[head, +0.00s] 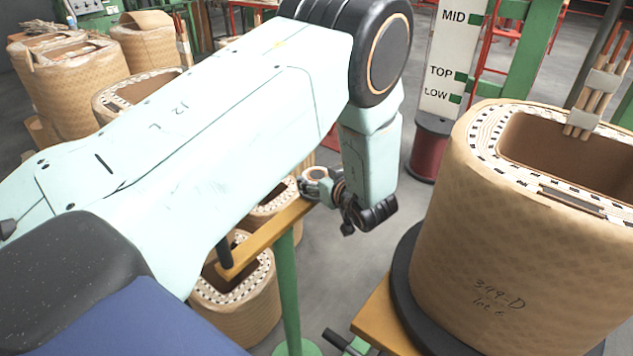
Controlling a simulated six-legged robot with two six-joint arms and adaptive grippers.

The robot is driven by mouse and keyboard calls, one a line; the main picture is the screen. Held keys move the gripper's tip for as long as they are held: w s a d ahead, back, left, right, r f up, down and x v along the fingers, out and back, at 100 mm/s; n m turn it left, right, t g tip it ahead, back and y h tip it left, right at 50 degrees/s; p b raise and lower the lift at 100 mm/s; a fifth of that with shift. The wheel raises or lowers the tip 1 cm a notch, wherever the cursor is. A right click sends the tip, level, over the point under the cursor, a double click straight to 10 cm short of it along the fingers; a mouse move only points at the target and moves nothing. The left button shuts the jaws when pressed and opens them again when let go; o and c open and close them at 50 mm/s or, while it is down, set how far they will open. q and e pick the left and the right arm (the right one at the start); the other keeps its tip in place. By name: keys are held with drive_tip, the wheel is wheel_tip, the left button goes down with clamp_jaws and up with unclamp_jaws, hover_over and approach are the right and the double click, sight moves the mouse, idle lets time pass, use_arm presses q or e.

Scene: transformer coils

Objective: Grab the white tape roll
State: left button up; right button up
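My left arm reaches in from the left, and its wrist bends down in the middle of the head view. My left gripper (322,187) is small and partly hidden behind the wrist, at the far end of a narrow yellow-brown wooden board (265,238). A small pale ring-like shape (315,173) shows right at the gripper. It may be the white tape roll, but I cannot tell for sure, nor whether the fingers hold it. The finger opening is not clear. My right gripper is out of view.
A large paper-wrapped coil (500,240) stands at the right on a dark round base. More coils stand at the left (75,90) and below my arm (240,305). A green post (289,290) is under the board. A height sign (443,60) stands behind. Grey floor lies between.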

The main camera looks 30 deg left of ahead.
use_arm(q)
drive_tip(key=shift+w+d, duration=0.1)
drive_tip(key=shift+d, duration=0.05)
drive_tip(key=c, duration=0.7)
